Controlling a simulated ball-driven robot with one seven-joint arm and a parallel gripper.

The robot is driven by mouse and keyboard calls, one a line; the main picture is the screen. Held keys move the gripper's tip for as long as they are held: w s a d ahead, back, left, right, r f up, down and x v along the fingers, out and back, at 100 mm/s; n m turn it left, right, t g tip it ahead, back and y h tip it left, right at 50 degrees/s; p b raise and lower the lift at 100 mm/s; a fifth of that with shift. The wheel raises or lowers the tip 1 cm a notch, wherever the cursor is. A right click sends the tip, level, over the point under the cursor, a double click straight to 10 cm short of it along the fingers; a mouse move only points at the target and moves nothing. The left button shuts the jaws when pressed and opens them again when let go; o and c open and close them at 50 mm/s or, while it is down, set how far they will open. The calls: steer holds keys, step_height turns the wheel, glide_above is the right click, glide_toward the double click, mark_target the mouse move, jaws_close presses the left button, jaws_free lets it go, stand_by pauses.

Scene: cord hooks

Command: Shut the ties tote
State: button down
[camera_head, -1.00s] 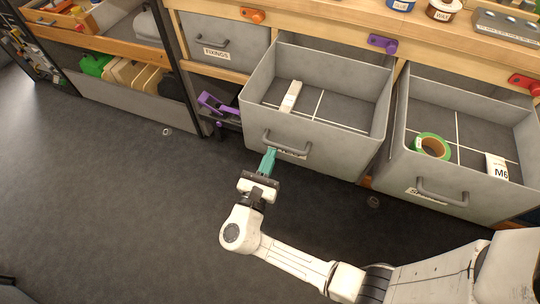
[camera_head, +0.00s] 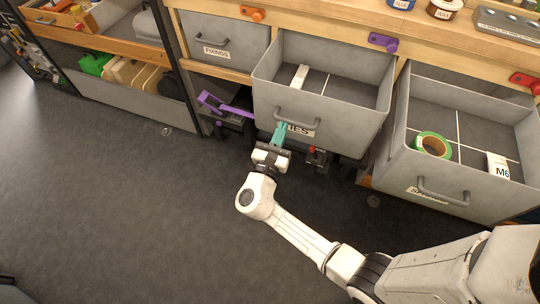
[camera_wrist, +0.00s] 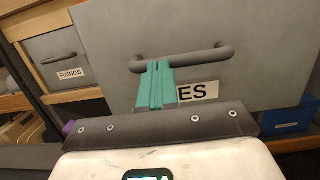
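The ties tote (camera_head: 345,124) is a grey drawer-like bin below the bench, partly slid out. In the wrist view the fingertips (camera_wrist: 160,66) meet the tote's front at the left part of the handle, overlapping the bar's lower edge. Contact looks likely, but the tips' exact depth is unclear.
The right tote (camera_head: 450,175) is open too, holding a green tape roll (camera_head: 432,145) and a box marked M6 (camera_head: 497,166). The fixings tote (camera_head: 224,53) at left is shut. A purple part (camera_head: 222,106) sits left of the ties tote.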

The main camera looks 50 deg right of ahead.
mark_target(305, 86)
steer(key=f+b+x, duration=0.1)
steer(key=b+x, duration=0.3)
steer(key=x, duration=0.4)
steer(key=f+b+x, duration=0.2)
steer(key=b+x, duration=0.1)
steer(key=x, duration=0.5)
steer(key=d+f+b+x, duration=0.1)
steer(key=b+x, duration=0.3)
steer(key=x, duration=0.4)
steer(key=shift+d+f+b, duration=0.1)
steer(key=shift+f+b, duration=0.25)
steer(key=shift+f, duration=0.05)
steer(key=shift+w+d+r+b, duration=0.1)
steer(key=shift+w+d+b, duration=0.15)
steer(key=shift+d, duration=0.3)
steer(key=shift+r, duration=0.2)
steer(key=shift+d+r, duration=0.1)
steer(key=shift+s+a+f, duration=0.2)
steer(key=shift+a+f, duration=0.1)
steer(key=shift+a, duration=0.05)
steer(key=p+v, duration=0.2)
steer(key=v, duration=1.1)
steer(key=shift+a, duration=0.4)
